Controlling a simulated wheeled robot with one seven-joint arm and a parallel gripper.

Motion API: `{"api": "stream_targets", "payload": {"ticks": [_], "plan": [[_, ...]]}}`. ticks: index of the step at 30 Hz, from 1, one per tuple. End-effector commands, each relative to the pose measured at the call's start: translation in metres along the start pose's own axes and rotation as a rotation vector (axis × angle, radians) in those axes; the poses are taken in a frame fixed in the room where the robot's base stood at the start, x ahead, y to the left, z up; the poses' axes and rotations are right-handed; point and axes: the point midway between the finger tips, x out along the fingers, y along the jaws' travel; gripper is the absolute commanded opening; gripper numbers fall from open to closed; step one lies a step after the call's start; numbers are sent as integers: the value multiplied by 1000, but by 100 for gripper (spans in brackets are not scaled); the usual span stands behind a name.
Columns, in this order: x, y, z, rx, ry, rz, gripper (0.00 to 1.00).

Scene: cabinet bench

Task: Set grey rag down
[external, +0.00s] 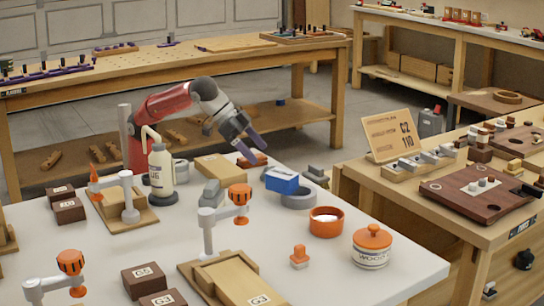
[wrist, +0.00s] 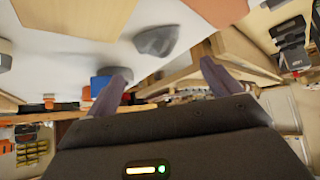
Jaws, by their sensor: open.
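My gripper (external: 249,148) is above the far side of the white table, its two fingers apart and nothing seen between them. In the wrist view the open fingers (wrist: 163,72) frame an empty gap. A crumpled-looking grey lump (wrist: 157,38) lies on the white surface beyond the fingertips, apart from them. It may be the grey rag, but blur hides its detail. In the external view, a grey object (external: 316,175) sits near the table's far edge and another grey piece (external: 212,193) stands left of the blue box (external: 282,180). I cannot tell which matches the lump.
A grey ring (external: 298,201) lies in front of the blue box. An orange bowl (external: 326,221), a lidded jar (external: 371,249) and a white bottle (external: 161,172) stand on the white table (external: 330,276). A wooden bench (external: 400,192) is to the right.

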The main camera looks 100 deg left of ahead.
Motion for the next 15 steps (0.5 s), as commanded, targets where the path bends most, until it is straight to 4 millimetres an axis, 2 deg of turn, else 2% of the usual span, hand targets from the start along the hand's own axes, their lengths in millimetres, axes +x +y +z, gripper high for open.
{"api": "stream_targets", "payload": {"ticks": [1,6,10,15], "plan": [[-14,0,-2,0,3,4,89],[-45,0,-2,0,2,2,89],[-59,0,-1,0,1,1,89],[-65,0,0,0,1,1,89]]}}
